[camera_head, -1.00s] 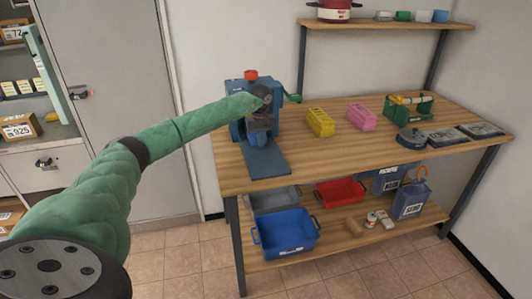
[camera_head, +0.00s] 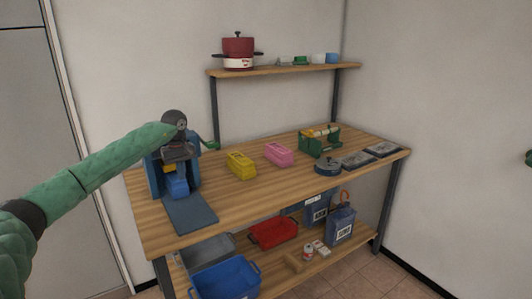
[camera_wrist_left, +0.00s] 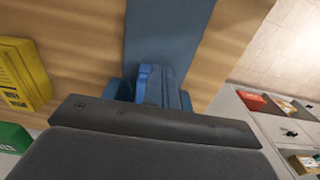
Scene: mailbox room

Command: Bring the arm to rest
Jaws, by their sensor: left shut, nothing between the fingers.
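My left arm comes in from the left in the head view. Its dark gripper (camera_head: 178,152) is in front of the upper part of a blue machine (camera_head: 158,178) at the left end of the wooden bench. I cannot tell whether it touches the machine. The gripper is shut and empty; its fingertips are hard to make out. In the left wrist view, the dark gripper body fills the bottom, and blue parts of the machine (camera_wrist_left: 160,88) show just beyond it.
On the bench (camera_head: 235,203) are a blue mat (camera_head: 190,213), yellow (camera_head: 241,166) and pink (camera_head: 279,154) boxes, a green caddy (camera_head: 319,145) and flat dark cases. A shelf (camera_head: 285,71) holds a red cooker (camera_head: 238,48). Bins stand underneath. Wall bounds the right.

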